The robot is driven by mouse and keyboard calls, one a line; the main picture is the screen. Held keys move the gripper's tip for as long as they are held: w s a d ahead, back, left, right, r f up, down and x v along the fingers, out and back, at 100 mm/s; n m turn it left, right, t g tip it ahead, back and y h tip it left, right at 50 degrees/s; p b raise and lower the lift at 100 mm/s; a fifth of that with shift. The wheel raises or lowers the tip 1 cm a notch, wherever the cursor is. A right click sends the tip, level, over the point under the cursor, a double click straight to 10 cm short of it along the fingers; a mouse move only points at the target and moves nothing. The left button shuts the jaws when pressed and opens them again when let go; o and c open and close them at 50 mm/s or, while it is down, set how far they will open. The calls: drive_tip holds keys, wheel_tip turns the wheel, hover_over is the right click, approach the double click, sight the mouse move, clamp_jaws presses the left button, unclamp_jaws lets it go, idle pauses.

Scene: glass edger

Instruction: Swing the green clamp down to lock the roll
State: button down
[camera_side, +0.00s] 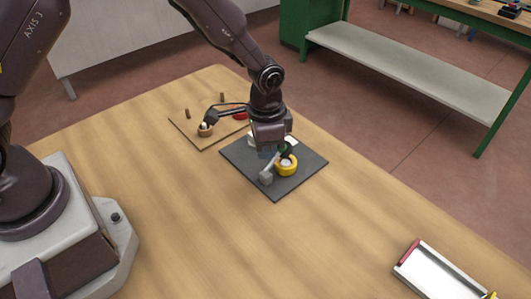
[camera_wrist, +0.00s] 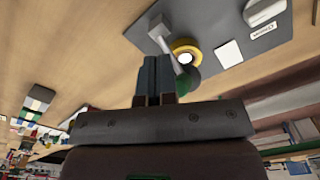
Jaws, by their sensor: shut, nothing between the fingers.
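The yellow roll (camera_side: 287,168) sits on a dark grey board (camera_side: 275,190); it also shows in the wrist view (camera_wrist: 178,45). The green clamp (camera_side: 284,147) is a small green part by the roll, partly hidden behind my gripper in the side view. In the wrist view the green part (camera_wrist: 183,84) is just right of my fingers, and a light grey bar with a block end (camera_wrist: 160,32) runs past the roll. My gripper (camera_side: 267,154) is low over the board beside these parts, its fingers (camera_wrist: 157,60) together and empty. Whether it touches the clamp cannot be told.
A wooden board (camera_side: 185,130) with a small cup, pegs and a red item lies behind, left of the grey board. A white tray with a red end (camera_side: 435,272) lies at the front right.

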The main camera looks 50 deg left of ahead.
sight(266, 169)
drive_tip(key=shift+r, duration=0.1)
wheel_tip(266, 169, up, 7)
idle(0.7)
drive_tip(key=s+a+r+n+t, duration=0.2)
drive_tip(key=s+a+r, duration=0.3)
drive_tip(key=s+r, duration=0.4)
drive_tip(key=s+a+r+n+t, duration=0.3)
drive_tip(key=s+a+r+n, duration=0.1)
drive_tip(key=s+r, duration=0.6)
drive_tip(key=shift+s+a+t, duration=0.3)
drive_tip(key=shift+s+a, duration=0.2)
drive_tip(key=shift+s, duration=0.4)
